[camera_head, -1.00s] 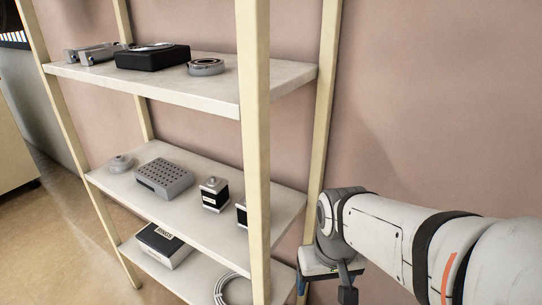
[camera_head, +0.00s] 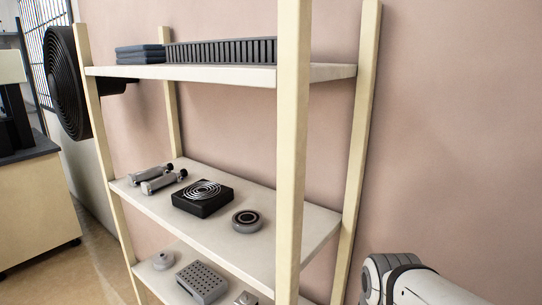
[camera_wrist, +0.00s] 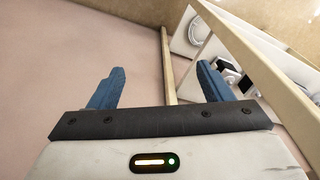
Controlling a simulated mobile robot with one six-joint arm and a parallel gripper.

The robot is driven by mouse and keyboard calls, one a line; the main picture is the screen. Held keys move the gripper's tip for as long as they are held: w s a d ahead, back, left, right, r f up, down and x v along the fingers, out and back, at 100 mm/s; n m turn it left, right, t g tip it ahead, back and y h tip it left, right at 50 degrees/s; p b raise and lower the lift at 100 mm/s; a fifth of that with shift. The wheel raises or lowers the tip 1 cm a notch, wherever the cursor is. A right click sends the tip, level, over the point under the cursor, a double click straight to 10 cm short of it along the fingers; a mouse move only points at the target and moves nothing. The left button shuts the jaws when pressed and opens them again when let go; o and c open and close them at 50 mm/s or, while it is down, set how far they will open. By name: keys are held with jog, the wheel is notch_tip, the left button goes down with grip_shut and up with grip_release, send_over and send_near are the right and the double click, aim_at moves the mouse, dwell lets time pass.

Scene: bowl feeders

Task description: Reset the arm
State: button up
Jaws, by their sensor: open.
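My gripper (camera_wrist: 160,88) shows in the wrist view, with its two blue fingers spread apart and nothing between them. Beyond the fingers are the pink wall and a cream post of the shelf. In the head view only a white and grey part of my arm shows at the bottom right, beside the shelf rack (camera_head: 292,150). The gripper itself is outside the head view.
The rack's middle shelf (camera_head: 290,215) holds metal cylinders (camera_head: 158,178), a black box with a coiled top (camera_head: 203,197) and a grey ring (camera_head: 247,220). A cabinet (camera_head: 35,200) stands at the left. The wall area right of the rack is clear.

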notch_tip(320, 180, up, 10)
jog(key=n+t+p, duration=0.1)
jog(key=n+p, duration=0.1)
jog(key=p, duration=0.4)
jog(key=shift+w+a, duration=0.3)
jog(key=shift+w, duration=0.05)
